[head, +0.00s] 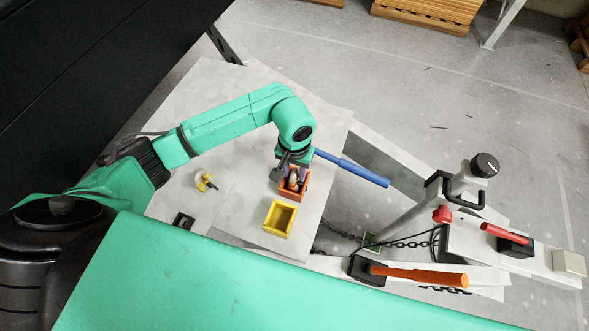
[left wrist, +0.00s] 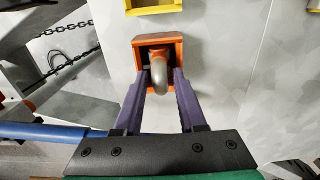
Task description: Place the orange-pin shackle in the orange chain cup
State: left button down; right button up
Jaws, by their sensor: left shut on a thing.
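The orange chain cup (head: 305,190) is an open square box on the grey sheet; it also shows in the left wrist view (left wrist: 180,46). My left gripper (head: 294,179) is over the cup with its purple fingers pointing down at it. In the left wrist view the fingers (left wrist: 160,80) are shut on a grey metal shackle (left wrist: 160,72). The shackle's curved bow is towards the camera, and its other end is within the cup's opening. Its pin is mostly hidden, and I cannot tell whether it touches the cup floor. My right gripper is not in view.
An open yellow cup (head: 267,221) stands close beside the orange one. A yellow-marked shackle (head: 205,181) lies on the sheet to the left. A blue bar (head: 352,169) is right of the gripper. Chains (head: 405,243) and an orange-handled lever (head: 420,277) lie further right.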

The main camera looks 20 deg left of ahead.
pick_arm(q)
jog(key=shift+f, duration=0.35)
jog(key=shift+f+b, duration=0.15)
jog(key=shift+b, duration=0.15)
jog(key=c, duration=0.8)
grip_release()
jog(key=shift+c, duration=0.2)
jog(key=o, duration=0.3)
jog(key=shift+o, duration=0.2)
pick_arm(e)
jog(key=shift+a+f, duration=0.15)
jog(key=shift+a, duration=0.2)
pick_arm(q)
jog(key=shift+r, duration=0.2)
notch_tip(320, 180, up, 12)
jog(key=b, duration=0.3)
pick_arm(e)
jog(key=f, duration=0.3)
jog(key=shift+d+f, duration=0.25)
